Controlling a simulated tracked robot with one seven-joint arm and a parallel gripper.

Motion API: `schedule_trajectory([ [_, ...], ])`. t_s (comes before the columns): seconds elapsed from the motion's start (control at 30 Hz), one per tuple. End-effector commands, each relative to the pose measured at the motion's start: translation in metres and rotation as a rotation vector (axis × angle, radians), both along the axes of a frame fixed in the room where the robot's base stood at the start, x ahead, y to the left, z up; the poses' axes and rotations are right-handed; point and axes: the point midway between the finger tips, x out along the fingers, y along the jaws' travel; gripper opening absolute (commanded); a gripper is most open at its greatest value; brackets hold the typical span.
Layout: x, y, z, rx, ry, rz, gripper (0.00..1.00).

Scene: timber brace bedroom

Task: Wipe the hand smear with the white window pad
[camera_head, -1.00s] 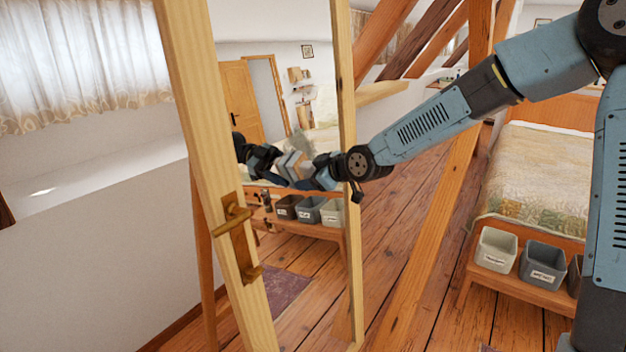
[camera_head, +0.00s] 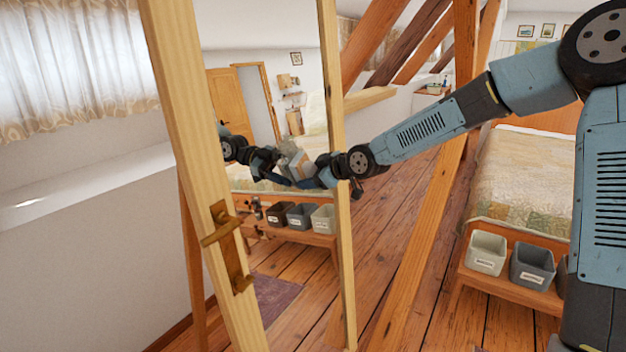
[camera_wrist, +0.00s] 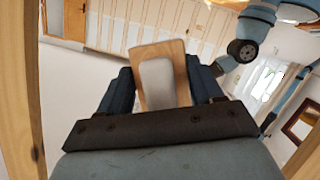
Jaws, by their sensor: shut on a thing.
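The window pad (camera_wrist: 157,85) is a pale grey-white block on a wooden backing, between the two dark fingers of my gripper (camera_wrist: 162,95) in the wrist view. The gripper is shut on it. In the head view my gripper (camera_head: 314,178) is in front of the reflecting pane (camera_head: 285,110) of a wooden-framed door, near its right stile. My arm's reflection shows in the pane. The grey and tan block there partly merges with this reflection, and I cannot tell whether the pad touches the glass. I cannot make out the hand smear in any view.
The door's pale wooden stile (camera_head: 183,130) carries a brass handle (camera_head: 225,232). A slanted timber brace (camera_head: 425,215) stands right of the door. A bench with bins (camera_head: 487,253) stands before the bed (camera_head: 525,185). Plank floor lies open between brace and bench.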

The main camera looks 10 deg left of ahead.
Motion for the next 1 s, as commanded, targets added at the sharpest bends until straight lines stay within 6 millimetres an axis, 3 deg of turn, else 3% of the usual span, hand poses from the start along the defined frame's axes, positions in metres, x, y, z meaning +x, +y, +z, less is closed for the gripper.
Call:
schedule_trajectory([
  [0.7, 0.036, -0.011, 0.001, 0.002, -0.001, 0.000, 0.41],
  [1.0, 0.038, -0.011, 0.010, 0.004, -0.003, -0.001, 0.41],
])
